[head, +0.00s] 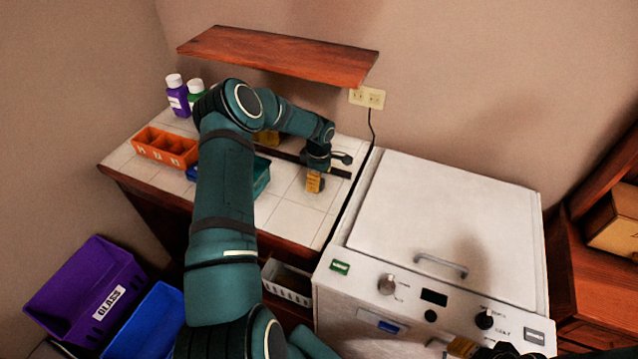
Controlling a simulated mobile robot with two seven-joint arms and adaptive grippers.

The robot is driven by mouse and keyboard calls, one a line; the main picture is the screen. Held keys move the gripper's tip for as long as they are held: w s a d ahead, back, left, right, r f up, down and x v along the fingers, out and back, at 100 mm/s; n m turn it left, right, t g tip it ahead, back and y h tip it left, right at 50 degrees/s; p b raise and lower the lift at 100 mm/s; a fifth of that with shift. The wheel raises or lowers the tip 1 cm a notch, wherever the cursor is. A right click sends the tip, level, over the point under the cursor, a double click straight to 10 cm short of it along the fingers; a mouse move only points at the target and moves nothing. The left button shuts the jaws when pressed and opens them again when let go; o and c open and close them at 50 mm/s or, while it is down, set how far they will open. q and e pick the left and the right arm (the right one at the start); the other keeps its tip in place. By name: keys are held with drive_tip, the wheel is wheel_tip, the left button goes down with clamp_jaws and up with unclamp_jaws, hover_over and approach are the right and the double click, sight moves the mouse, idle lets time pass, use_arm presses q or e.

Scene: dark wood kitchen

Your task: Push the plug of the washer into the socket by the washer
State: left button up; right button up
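The white washer (440,215) stands right of the tiled counter, its lid shut. The cream socket (367,97) is on the wall behind the washer's back left corner. A black cord (372,125) runs from the socket's lower right down between counter and washer. The plug is too small to make out, so its seating cannot be told. My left gripper (328,166) is over the counter's right part, below and left of the socket and apart from it; its fingers are unclear. My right gripper (480,348) is partly in view at the washer's front, cut off by the lower edge.
A red-brown wooden shelf (278,55) juts from the wall left of the socket. An orange divided bin (165,147) and bottles (177,95) stand on the counter. A teal tray (262,176) is partly hidden by my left arm. Purple (85,290) and blue (146,325) bins are at lower left.

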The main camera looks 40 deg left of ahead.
use_arm(q)
drive_tip(key=shift+f, duration=1.15)
drive_tip(key=shift+c, duration=0.2)
clamp_jaws()
